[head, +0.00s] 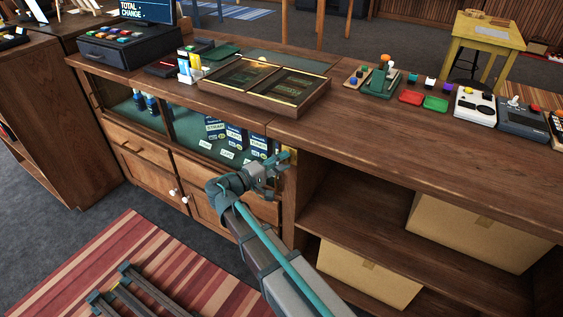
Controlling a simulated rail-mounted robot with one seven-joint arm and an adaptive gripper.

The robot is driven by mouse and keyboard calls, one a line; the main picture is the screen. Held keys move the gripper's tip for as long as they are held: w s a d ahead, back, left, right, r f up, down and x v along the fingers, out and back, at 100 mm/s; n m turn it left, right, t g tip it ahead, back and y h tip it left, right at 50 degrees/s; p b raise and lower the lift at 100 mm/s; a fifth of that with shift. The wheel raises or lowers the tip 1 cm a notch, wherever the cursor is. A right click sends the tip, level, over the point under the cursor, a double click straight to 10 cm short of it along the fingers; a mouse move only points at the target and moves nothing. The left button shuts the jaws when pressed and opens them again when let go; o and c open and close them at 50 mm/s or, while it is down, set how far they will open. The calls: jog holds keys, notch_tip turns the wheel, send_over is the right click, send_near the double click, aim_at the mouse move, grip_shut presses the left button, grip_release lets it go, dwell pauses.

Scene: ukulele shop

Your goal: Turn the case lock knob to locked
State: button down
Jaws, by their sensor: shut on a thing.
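The glass-fronted case (185,125) is built into the counter's front, with blue labelled packets and bottles inside. A small brass-coloured lock plate (291,156) shows at the case's right end. My gripper (280,163) is at this plate, reaching in from the lower right. Its fingers are closed around the lock knob, which they hide. The knob's angle cannot be made out from this view.
Wooden drawers and doors with white knobs (172,192) are below the case. Open shelves with cardboard boxes (370,272) are to the right. On the countertop stand a framed display tray (318,97), a cash register (128,42) and several small devices. A striped rug (95,255) lies in front.

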jog(key=c, duration=0.8)
grip_release()
jog(key=v, duration=1.2)
jog(key=shift+w, duration=0.1)
